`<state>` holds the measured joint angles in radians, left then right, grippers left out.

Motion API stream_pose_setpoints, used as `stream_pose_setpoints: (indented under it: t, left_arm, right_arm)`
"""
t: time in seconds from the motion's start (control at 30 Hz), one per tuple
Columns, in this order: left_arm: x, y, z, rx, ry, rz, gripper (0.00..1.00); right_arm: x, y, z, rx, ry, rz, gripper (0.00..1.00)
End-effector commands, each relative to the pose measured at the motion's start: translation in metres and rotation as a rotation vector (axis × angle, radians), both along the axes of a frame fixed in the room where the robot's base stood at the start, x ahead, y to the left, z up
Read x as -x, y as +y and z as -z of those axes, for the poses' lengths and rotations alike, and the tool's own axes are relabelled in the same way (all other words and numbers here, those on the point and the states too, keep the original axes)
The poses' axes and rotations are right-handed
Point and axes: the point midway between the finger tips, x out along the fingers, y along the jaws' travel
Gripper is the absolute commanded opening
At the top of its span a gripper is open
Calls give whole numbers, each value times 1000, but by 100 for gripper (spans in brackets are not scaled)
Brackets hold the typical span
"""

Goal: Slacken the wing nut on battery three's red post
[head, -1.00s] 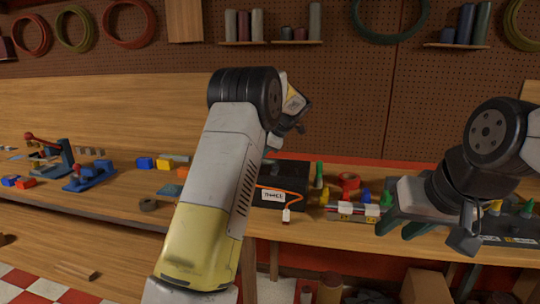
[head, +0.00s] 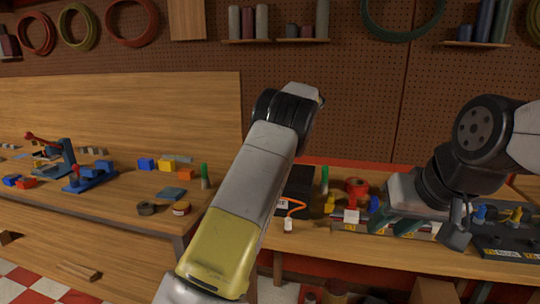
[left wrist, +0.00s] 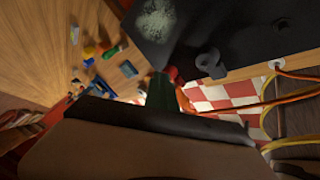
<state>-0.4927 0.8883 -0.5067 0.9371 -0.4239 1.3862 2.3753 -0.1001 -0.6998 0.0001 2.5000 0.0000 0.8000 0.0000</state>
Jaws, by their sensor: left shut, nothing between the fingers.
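A black box (head: 298,182) stands on the bench, partly hidden behind my left arm; I cannot read which battery it is. In the left wrist view a dark casing (left wrist: 240,30) bears a pale crusty patch (left wrist: 157,20) and a grey hooked piece (left wrist: 211,63). I cannot make out a wing nut. A small red piece (left wrist: 172,74) shows beside the green fingers of my left gripper (left wrist: 160,92), which is shut and empty close to the casing's edge. In the head view my arm hides that gripper. My right gripper (head: 395,223) is open over the right bench.
An orange cable (head: 292,202) with a white tag (head: 288,225) hangs at the bench front. Orange cables (left wrist: 285,98) cross the left wrist view. Blue tools (head: 85,175) stand far left.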

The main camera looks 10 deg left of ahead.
Motion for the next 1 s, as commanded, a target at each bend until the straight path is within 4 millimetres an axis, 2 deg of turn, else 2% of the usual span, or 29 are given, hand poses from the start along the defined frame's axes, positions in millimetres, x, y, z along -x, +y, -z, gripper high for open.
stream_pose_setpoints:
  t: [0.5, 1.0]
  left_arm:
    - [-13, 5, 0, -2, 0, 3, 0]
    - [-16, 9, 0, 0, 0, 2, 0]
  right_arm:
    - [0, 0, 0, 0, 0, 0, 36]
    - [0, 0, 0, 0, 0, 0, 36]
